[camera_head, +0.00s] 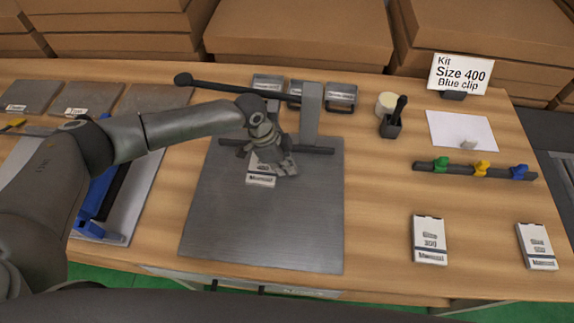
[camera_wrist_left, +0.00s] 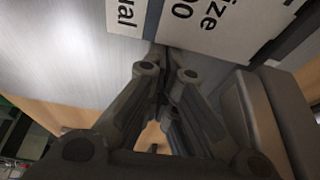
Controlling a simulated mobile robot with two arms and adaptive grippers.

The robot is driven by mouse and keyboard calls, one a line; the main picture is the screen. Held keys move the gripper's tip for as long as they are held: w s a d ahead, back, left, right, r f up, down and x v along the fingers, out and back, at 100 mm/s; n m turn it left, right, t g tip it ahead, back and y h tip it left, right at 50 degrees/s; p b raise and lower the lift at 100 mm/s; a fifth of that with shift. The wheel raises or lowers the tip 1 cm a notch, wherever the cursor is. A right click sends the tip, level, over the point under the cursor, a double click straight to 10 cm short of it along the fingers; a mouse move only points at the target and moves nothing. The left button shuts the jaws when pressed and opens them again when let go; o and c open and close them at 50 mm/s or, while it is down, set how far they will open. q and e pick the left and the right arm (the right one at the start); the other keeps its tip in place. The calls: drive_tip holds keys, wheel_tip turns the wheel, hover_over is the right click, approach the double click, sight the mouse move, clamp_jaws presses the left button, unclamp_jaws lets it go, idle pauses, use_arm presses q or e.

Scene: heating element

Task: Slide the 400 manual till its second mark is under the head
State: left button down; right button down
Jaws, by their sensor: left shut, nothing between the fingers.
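A white manual (camera_head: 261,181) lies on the grey metal plate (camera_head: 265,230), by the dark bar near its far edge. My left gripper (camera_head: 283,168) is shut and empty over its right part, covering much of it. In the left wrist view the manual (camera_wrist_left: 215,25) shows "Size", a number ending in "00" and part of "Manual", with the shut fingertips (camera_wrist_left: 165,55) at its edge; touching or just above, I cannot tell. A grey upright (camera_head: 311,115) and a long black lever (camera_head: 220,86) stand behind. My gripper and wrist hide the head and the manual's marks. My right gripper is not in view.
Manuals (camera_head: 429,240) (camera_head: 536,246) lie at the right. A rack with green, yellow and blue clips (camera_head: 478,169) and a "Kit Size 400 Blue clip" sign (camera_head: 460,74) stand behind them. The plate's near half is clear.

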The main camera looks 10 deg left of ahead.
sight(271, 170)
use_arm(q)
drive_tip(key=v, duration=1.2)
